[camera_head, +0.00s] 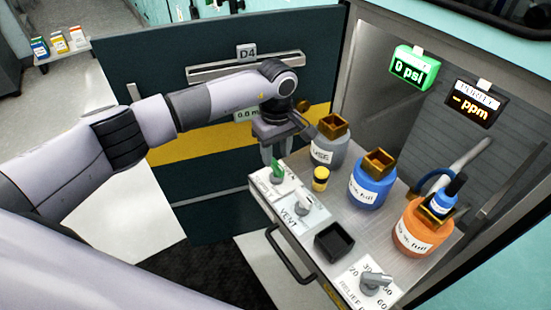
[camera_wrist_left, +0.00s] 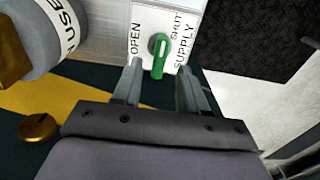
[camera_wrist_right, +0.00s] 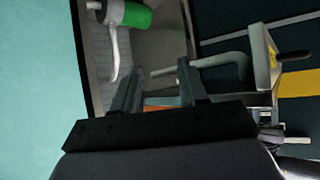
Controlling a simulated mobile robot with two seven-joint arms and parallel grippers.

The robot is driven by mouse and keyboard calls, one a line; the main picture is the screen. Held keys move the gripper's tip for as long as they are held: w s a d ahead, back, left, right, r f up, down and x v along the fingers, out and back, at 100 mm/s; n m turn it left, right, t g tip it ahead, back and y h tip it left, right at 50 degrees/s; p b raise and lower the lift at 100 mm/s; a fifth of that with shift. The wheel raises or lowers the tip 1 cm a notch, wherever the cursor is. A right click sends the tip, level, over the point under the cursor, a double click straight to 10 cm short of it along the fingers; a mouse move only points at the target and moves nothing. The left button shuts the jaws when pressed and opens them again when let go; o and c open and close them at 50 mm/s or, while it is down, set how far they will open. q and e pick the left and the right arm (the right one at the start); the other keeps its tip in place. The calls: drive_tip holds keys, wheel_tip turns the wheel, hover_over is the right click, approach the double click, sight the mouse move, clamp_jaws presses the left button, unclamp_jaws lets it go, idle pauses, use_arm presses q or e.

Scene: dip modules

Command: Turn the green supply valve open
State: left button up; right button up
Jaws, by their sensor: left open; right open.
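The green supply valve (camera_head: 277,173) sits on a white label plate at the near left corner of the metal deck. In the left wrist view the green handle (camera_wrist_left: 158,52) lies between OPEN on the left and SHUT on the upper right, its long end pointing toward my gripper. My left gripper (camera_head: 273,155) is open and empty, just above the valve, with its fingers (camera_wrist_left: 158,74) on either side of the handle's end; contact cannot be told. My right gripper (camera_wrist_right: 158,72) is open and empty, seen only in its own wrist view, away from the valve.
The grey VENT knob (camera_head: 304,204) is close beside the valve. A grey bottle (camera_head: 328,148), a yellow-black cap (camera_head: 320,178), a blue bottle (camera_head: 371,182) and an orange bottle (camera_head: 416,232) stand on the deck. A green display (camera_head: 409,70) reads 0 psi.

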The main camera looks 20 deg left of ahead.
sight(276, 163)
use_arm(q)
drive_tip(key=shift+f, duration=1.75)
clamp_jaws()
drive_tip(key=shift+n, duration=0.4)
drive_tip(key=n+b, duration=0.1)
drive_tip(key=n, duration=0.2)
drive_tip(key=n+b, duration=0.1)
drive_tip(key=n, duration=0.2)
drive_tip(key=shift+n, duration=0.3)
drive_tip(key=n, duration=0.5)
drive_tip(key=shift+r, duration=0.1)
drive_tip(key=n, duration=0.5)
drive_tip(key=shift+n, duration=0.4)
